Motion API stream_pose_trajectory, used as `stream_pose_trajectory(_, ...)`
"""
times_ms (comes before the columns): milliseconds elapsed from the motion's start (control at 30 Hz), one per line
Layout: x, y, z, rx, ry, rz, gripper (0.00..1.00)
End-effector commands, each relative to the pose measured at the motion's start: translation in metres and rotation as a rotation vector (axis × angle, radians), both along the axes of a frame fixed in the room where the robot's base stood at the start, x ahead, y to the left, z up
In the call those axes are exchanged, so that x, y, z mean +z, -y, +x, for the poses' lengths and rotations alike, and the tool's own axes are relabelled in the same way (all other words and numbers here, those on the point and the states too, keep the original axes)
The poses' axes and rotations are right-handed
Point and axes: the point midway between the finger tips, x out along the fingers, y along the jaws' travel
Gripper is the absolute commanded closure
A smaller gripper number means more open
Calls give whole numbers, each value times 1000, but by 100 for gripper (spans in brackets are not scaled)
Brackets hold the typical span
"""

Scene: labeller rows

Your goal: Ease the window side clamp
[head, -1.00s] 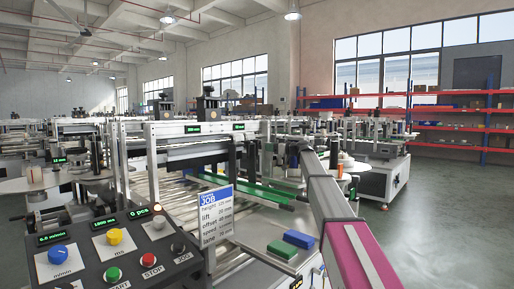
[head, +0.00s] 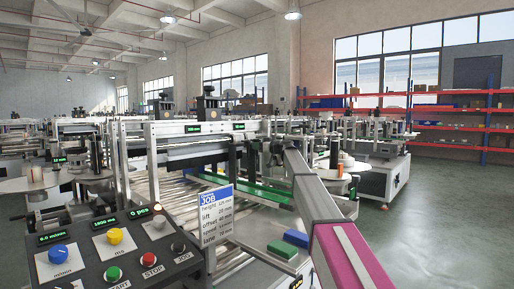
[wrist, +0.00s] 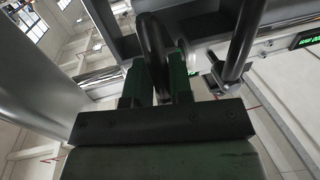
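In the wrist view, my gripper (wrist: 160,85) has its two green-dark fingers close together, one on each side of a black curved handle (wrist: 152,40). The handle fills the narrow gap and the fingers look shut on it. A second black bent handle (wrist: 243,45) stands to the right, apart from the fingers. I cannot tell from the views which handle is the window side clamp. In the head view, my arm reaches to the right end of the labeller's crossbeam (head: 195,129); the fingers are too small and covered to make out there.
A control panel (head: 120,250) with knobs and buttons stands at the front left, beside a job card (head: 216,212). A blue block (head: 296,238) and a green block (head: 282,250) lie on the machine bed. Open floor (head: 430,215) is at the right.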

Motion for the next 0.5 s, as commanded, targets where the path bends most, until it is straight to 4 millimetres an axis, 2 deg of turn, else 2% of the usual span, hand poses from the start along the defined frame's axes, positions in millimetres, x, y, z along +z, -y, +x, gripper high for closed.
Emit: stream_pose_trajectory(500, 3, 0, -1, 7, 74, -50, 100)
